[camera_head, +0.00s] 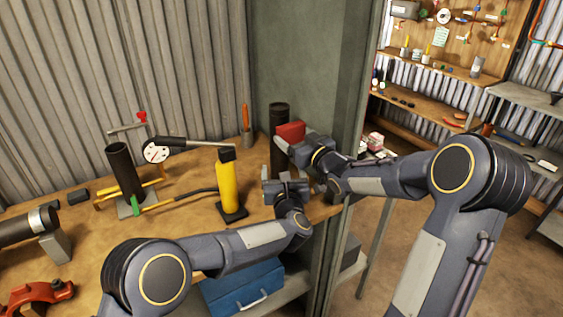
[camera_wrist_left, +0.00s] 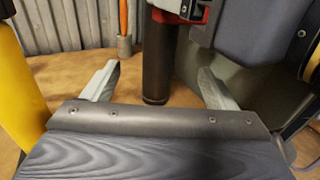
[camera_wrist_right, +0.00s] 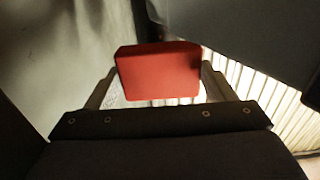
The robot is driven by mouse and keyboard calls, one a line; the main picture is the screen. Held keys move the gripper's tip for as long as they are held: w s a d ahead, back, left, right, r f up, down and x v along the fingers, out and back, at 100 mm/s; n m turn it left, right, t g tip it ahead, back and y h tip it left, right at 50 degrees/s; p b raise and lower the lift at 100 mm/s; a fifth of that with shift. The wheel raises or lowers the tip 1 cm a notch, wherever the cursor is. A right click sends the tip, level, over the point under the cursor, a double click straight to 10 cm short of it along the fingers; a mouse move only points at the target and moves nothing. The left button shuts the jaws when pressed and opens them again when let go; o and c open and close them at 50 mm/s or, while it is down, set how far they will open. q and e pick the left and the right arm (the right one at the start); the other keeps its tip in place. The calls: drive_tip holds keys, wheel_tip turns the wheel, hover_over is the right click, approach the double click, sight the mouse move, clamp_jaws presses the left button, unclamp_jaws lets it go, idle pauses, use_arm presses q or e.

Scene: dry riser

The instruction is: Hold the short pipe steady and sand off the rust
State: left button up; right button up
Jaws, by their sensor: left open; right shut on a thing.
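The short pipe (camera_head: 279,115) is dark and stands upright at the bench's back right. Its lower part shows in the left wrist view (camera_wrist_left: 155,75), with its foot on the wood. My left gripper (camera_wrist_left: 160,82) is open. Its fingers lie to either side of the pipe with gaps, not touching it. My right gripper (camera_wrist_right: 160,72) is shut on a red block (camera_wrist_right: 160,72), likely the sanding block. In the head view the red block (camera_head: 290,131) is beside the pipe's upper part. I cannot tell whether they touch. Any rust is not clear.
A yellow upright tool (camera_head: 229,185) stands just left of the left gripper. A cup (camera_head: 247,138) with an orange-handled tool is behind. A second dark pipe (camera_head: 124,170) stands further left. A red clamp (camera_head: 38,296) lies front left. A blue toolbox (camera_head: 243,287) sits below the bench.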

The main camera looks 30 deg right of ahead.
sight(280, 151)
use_arm(q)
drive_tip(key=x, duration=1)
drive_tip(key=shift+s+d, duration=0.15)
drive_tip(key=shift+w, duration=0.6)
clamp_jaws()
use_arm(e)
drive_tip(key=shift+f, duration=0.1)
drive_tip(key=shift+s+f, duration=0.65)
drive_tip(key=shift+s, duration=0.1)
idle(0.3)
